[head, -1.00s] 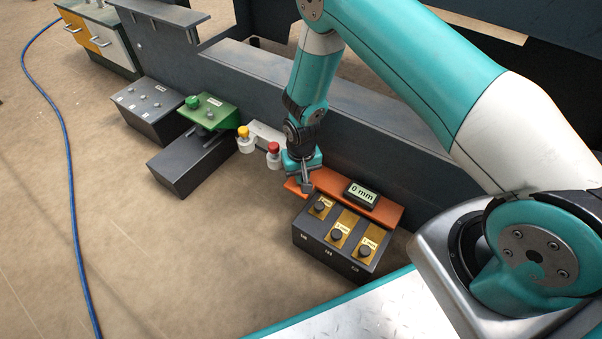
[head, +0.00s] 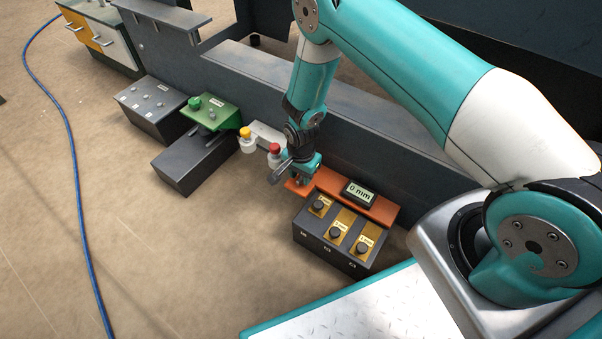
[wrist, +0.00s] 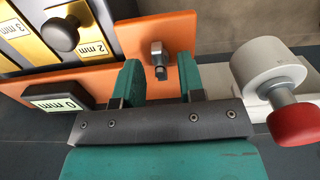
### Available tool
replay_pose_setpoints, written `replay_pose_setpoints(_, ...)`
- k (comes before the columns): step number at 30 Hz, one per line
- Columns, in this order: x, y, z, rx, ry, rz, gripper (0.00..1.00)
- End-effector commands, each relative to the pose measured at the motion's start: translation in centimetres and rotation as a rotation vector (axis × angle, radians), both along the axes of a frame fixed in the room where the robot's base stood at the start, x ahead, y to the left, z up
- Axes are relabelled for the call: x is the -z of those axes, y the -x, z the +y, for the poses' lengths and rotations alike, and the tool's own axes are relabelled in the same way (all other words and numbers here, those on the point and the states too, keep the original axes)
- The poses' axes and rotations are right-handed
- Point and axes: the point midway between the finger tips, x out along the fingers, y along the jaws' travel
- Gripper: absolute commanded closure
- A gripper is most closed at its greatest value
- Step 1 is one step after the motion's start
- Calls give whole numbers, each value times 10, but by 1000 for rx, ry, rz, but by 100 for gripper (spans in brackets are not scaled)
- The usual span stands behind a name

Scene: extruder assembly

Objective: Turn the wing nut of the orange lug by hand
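The orange lug (head: 385,212) is a long flat orange plate against the dark beam, and it also fills the upper part of the wrist view (wrist: 182,32). A small grey metal nut on a stud (wrist: 158,58) stands near the lug's end. I cannot make out its wings clearly. My gripper (head: 300,182) is low over the left end of the lug in the head view and hides the nut there. In the wrist view my gripper (wrist: 159,72) is open, one teal finger on each side of the nut, with visible gaps.
A display reading 0 mm (head: 360,193) sits on the lug. A dark box with brass-plated knobs (head: 322,246) stands in front. A white cylinder with a red knob (wrist: 270,75) is close beside my right finger. A yellow-topped knob (head: 246,133) and green block (head: 222,112) are farther left.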

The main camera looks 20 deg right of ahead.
Motion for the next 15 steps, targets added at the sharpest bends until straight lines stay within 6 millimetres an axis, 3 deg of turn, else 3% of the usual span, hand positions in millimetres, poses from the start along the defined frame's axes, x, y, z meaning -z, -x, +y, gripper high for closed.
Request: replay_pose_setpoints(15, -56, 0, 0, -1, 0, 0, 64)
